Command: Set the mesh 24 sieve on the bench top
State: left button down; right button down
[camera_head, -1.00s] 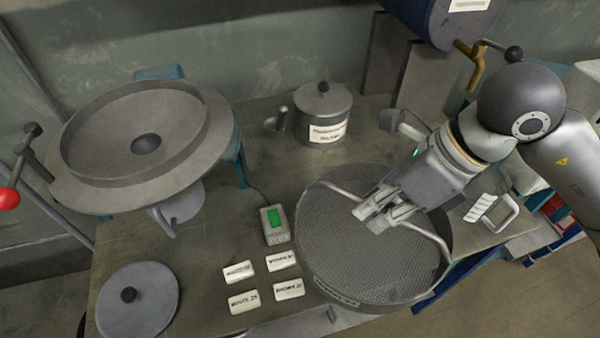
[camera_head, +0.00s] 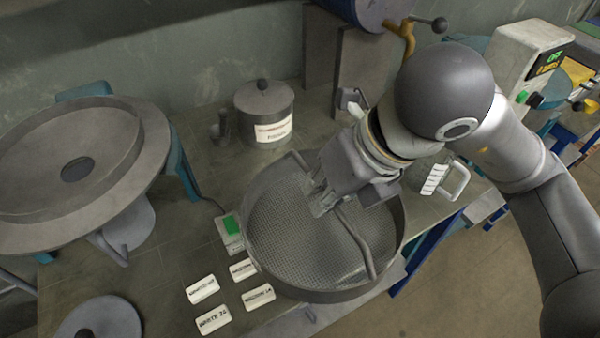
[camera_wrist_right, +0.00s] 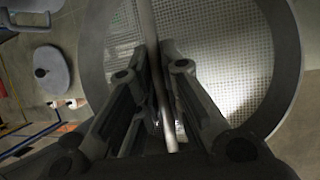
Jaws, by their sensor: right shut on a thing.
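The sieve (camera_head: 290,255) is a wide round grey pan with a fine mesh floor and a bar handle arching across it. My right gripper (camera_head: 320,200) is shut on the handle bar, above the mesh. In the right wrist view the bar runs between my right fingers (camera_wrist_right: 154,60), with the sieve's mesh (camera_wrist_right: 225,45) behind. The sieve is over the front right part of the bench top (camera_head: 180,240). I cannot tell whether its underside touches the bench. No mesh number is readable on it. My left gripper is not in view.
A small scale with a green display (camera_head: 231,228) sits close to the sieve's left side. Several white label cards (camera_head: 213,319) lie in front of it. A lidded pot (camera_head: 264,115) stands behind. A large round pan (camera_head: 75,170) is at the left.

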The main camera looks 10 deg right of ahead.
jog(key=w+f, duration=0.1)
jog(key=w, duration=0.1)
jog(key=w+d+f, duration=0.1)
jog(key=w, duration=0.2)
jog(key=w+d+f+p, duration=0.1)
jog(key=w, duration=0.2)
jog(key=shift+f, duration=0.3)
jog(key=w+f, duration=0.3)
jog(key=f, duration=0.1)
jog(key=shift+w+d, duration=0.1)
jog(key=shift+d, duration=0.25)
jog(key=f, duration=0.1)
jog(key=w+f+p, duration=0.1)
jog(key=f, duration=0.2)
jog(key=shift+w+d+f+p, duration=0.15)
jog(key=shift+w+f+p, duration=0.15)
jog(key=shift+f+p, duration=0.1)
jog(key=shift+f, duration=0.15)
jog(key=c, duration=2)
grip_release()
jog(key=shift+f, duration=0.15)
jog(key=o, duration=0.4)
jog(key=shift+o, duration=0.2)
